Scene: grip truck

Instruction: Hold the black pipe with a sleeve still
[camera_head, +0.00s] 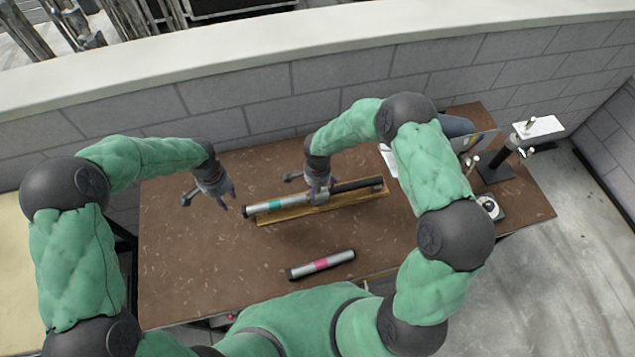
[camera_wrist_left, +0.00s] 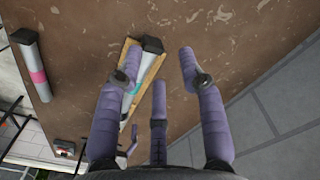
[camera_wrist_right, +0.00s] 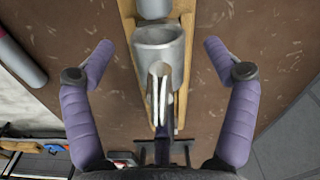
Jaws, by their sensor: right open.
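The black pipe (camera_head: 357,186) lies in a narrow wooden tray (camera_head: 300,214) on the brown table. A silver sleeve with a teal band (camera_head: 290,201) lies in line with it, on the left part of the tray. My right gripper (camera_head: 318,196) is open above the middle of the tray. In the right wrist view its fingers stand apart on either side of the sleeve's open end (camera_wrist_right: 160,42), touching neither side visibly. My left gripper (camera_head: 223,206) is open and empty, left of the tray. In the left wrist view the sleeve's dark end cap (camera_wrist_left: 151,45) shows between its fingers.
A second silver tube with a pink band (camera_head: 321,264) lies in front of the tray. A black stand (camera_head: 496,168) and a white round-faced item (camera_head: 488,207) are at the table's right. A block wall (camera_head: 240,88) closes the back. The table's left part is clear.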

